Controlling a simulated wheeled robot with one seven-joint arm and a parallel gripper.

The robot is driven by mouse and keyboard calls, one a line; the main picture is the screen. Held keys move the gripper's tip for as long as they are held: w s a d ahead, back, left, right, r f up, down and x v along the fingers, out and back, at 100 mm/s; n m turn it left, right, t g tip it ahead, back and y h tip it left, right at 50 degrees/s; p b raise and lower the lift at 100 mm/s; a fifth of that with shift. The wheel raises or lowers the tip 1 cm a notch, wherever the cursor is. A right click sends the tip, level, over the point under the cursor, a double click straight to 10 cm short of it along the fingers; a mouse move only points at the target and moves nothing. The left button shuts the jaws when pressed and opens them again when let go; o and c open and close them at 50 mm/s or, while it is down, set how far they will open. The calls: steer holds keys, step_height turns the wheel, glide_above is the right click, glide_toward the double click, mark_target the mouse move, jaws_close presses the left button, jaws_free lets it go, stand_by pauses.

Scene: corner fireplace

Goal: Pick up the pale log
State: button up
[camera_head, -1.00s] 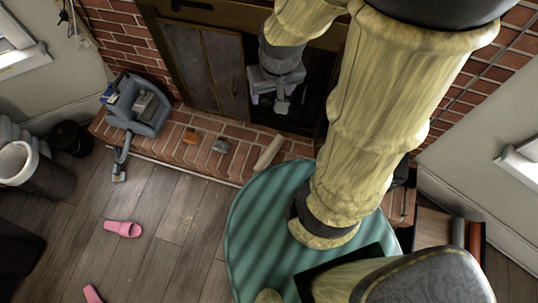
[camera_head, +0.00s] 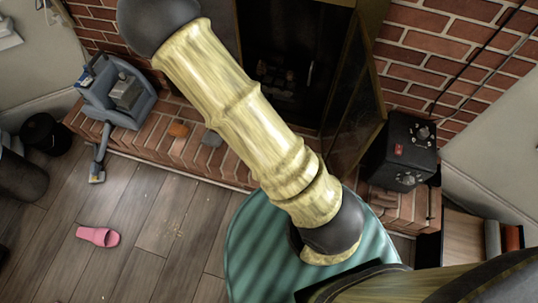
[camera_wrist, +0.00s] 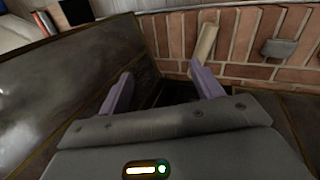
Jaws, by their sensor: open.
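The pale log (camera_wrist: 205,45) shows in the wrist view on the brick hearth (camera_wrist: 245,45), beyond my right fingertip and apart from it. In the head view my arm hides the spot where the log lay. My gripper (camera_wrist: 160,88) shows in the wrist view with its two purple fingers spread wide and nothing between them. The fingers are in front of a dark metal fireplace door and a dark gap. In the head view the gripper is hidden behind my arm.
A black box (camera_head: 400,150) is at the right, by an open fireplace door (camera_head: 355,105). A pink slipper (camera_head: 98,236) lies on the floor.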

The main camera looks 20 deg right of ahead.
steer(key=w+a+f+t+h+b, duration=0.1)
steer(key=w+a+f+h+b, duration=0.1)
steer(key=f+b, duration=0.5)
steer(key=w+a+f+m+t+h+b, duration=0.1)
steer(key=w+a+f+t+h+b, duration=0.1)
steer(key=f+b, duration=0.6)
steer(key=w+a+f+m+t+h+b, duration=0.1)
steer(key=w+a+f+h+b, duration=0.3)
steer(key=f+b, duration=0.4)
step_height(320, 180, down, 8)
steer(key=shift+w+a+r+t, duration=0.1)
steer(key=shift+w+a+t, duration=0.2)
steer(key=shift+w+t, duration=0.2)
steer(key=b+x, duration=0.5)
steer(key=x, duration=0.7)
steer(key=shift+b, duration=0.35)
steer(key=shift+d, duration=0.2)
